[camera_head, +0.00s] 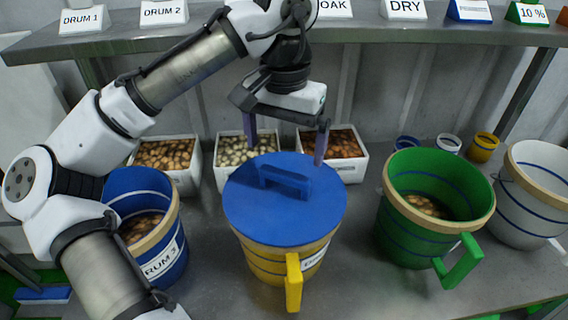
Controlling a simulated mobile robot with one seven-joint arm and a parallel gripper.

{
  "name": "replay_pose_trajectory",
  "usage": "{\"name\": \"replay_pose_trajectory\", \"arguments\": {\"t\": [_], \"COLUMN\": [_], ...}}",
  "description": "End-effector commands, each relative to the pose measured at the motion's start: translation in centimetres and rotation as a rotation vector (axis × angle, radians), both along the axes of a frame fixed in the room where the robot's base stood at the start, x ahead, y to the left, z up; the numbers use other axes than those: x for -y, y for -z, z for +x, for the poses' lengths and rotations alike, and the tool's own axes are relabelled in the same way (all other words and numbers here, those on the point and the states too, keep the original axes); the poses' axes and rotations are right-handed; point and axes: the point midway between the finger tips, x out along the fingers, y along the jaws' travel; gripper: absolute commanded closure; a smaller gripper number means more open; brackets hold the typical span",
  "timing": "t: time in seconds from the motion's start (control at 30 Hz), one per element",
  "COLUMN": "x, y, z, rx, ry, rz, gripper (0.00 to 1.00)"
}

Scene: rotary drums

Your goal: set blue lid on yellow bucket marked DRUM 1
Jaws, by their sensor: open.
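The round blue lid (243,212) with a raised bar handle (285,181) lies on top of the yellow bucket (262,262) in the head view. It looks flat and covers the bucket's mouth. I cannot tell whether either finger touches the lid.
A blue bucket marked DRUM 3 (172,245) stands left, partly behind my arm. An open green bucket (400,235) and a white bucket (520,205) stand right. Three white bins (188,182) of potato-like pieces line the back. A shelf (400,32) with signs runs above.

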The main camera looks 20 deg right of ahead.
Motion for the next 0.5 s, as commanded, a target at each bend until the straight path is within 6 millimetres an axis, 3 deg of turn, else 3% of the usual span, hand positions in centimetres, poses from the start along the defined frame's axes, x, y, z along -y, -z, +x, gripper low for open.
{"name": "replay_pose_trajectory", "arguments": {"t": [0.2, 0.5], "x": [0.0, 0.0], "y": [-4.0, -6.2], "z": [0.0, 0.0], "rx": [0.004, 0.001], "ry": [-0.002, 0.0], "rz": [-0.001, -0.001], "gripper": [0.0, 0.0]}}
